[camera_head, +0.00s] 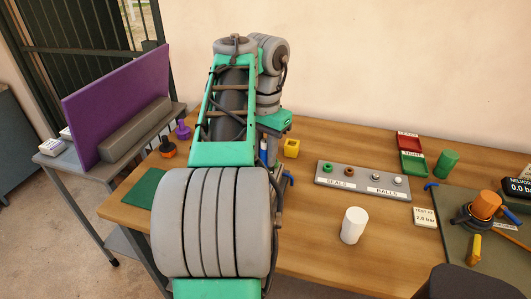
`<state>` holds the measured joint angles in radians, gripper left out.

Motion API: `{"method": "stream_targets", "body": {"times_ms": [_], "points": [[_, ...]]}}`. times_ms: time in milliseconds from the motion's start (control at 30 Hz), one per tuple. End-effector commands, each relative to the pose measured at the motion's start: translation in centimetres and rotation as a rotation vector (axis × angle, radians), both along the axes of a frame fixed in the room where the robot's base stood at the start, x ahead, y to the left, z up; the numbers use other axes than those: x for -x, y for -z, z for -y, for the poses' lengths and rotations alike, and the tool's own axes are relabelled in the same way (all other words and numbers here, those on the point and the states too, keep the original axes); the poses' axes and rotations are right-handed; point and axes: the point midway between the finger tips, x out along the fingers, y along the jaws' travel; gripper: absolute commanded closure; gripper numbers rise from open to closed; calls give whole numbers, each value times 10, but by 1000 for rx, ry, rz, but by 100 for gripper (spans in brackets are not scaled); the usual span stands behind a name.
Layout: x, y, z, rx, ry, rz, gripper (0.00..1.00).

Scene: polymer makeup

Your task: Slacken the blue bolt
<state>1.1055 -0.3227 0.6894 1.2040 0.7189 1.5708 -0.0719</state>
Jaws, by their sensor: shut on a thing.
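My gripper (272,150) points down at the middle of the table, mostly hidden behind my own grey and green arm. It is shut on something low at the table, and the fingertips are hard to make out. Blue parts show right at it, one beside the fingers (263,154) and one lower right, which looks like the blue bolt (288,180). My arm hides most of what it grips. Another small blue T-shaped piece (431,185) lies farther right, by the edge of the dark mat.
The wooden table (325,240) holds a white cylinder (353,226), a yellow block (292,149), a grey seals-and-balls tray (362,188), a green cylinder (447,163) and an orange-topped fixture (486,206). A purple panel (115,105) stands at the left. Bare wood lies front centre.

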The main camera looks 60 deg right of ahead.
Motion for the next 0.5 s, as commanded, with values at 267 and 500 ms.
{"method": "stream_targets", "body": {"times_ms": [267, 500], "points": [[0, 0, 0, 0, -160, 0, 100], [1, 1, 0, 1, -294, 0, 100]]}}
